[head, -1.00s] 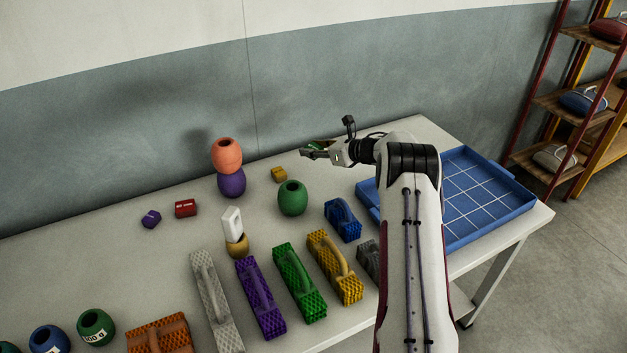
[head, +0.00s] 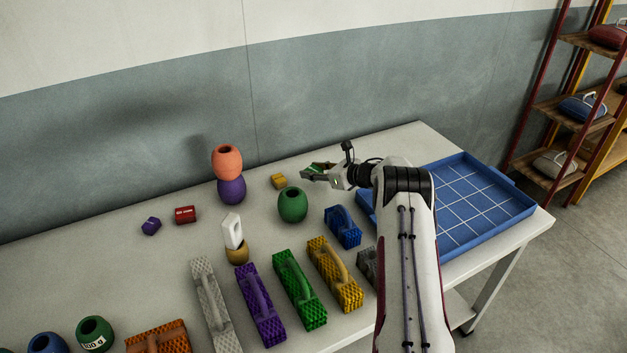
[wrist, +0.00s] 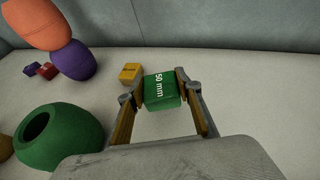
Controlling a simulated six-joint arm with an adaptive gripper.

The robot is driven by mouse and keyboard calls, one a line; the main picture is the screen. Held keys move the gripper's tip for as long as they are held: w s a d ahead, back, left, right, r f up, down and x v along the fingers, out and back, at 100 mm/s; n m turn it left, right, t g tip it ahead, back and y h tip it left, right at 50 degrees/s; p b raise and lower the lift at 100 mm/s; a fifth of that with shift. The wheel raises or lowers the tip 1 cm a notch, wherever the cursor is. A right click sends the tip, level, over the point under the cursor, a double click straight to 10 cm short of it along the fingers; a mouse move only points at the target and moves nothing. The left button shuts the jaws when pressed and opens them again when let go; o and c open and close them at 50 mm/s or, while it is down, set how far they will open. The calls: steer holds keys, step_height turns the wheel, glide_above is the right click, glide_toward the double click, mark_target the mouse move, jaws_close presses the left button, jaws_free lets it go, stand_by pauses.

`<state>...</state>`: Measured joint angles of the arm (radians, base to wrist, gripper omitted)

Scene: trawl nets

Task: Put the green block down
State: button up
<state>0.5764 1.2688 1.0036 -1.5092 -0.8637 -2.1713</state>
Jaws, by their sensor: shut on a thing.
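My gripper (head: 313,171) is shut on a small green block (wrist: 162,91) marked "50 mm". In the wrist view the block sits between the two fingertips. In the head view my gripper is at the back of the table, to the right of a small yellow block (head: 279,181) and behind a round green float (head: 293,206). The held block is mostly hidden by the gripper there. I cannot tell whether the block touches the table.
An orange float (head: 227,160) sits on a purple float (head: 231,190) to the left. Small red (head: 185,214) and purple (head: 151,226) blocks lie beyond. A blue gridded tray (head: 485,238) is at the right. Several handled bricks stand in front. The table (head: 110,265) has bare room.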

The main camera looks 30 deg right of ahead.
mark_target(314, 186)
steer(key=shift+f, duration=1.85)
steer(key=shift+f, duration=0.15)
steer(key=o, duration=1.1)
steer(key=shift+s+d+r, duration=0.1)
steer(key=shift+s+r, duration=0.1)
steer(key=shift+v, duration=5.8)
